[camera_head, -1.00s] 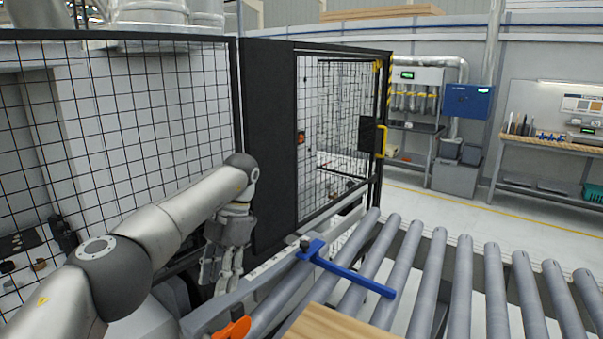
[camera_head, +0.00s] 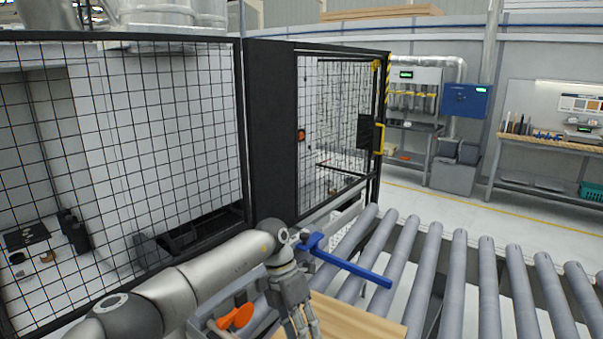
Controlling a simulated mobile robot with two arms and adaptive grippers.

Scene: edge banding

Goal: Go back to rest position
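My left arm comes in from the lower left. My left gripper (camera_head: 303,328) hangs down at the bottom middle, over or beside the left end of a wooden board (camera_head: 350,318). Its fingers look slightly apart, but their tips run to the picture's lower edge, so I cannot tell whether they are open or shut. No held object shows. My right gripper is not in view.
A roller conveyor (camera_head: 459,270) runs across the lower right. A blue bar (camera_head: 350,266) reaches over its rollers behind my gripper. An orange knob (camera_head: 236,316) is left of the gripper. A black mesh fence (camera_head: 150,140) stands behind.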

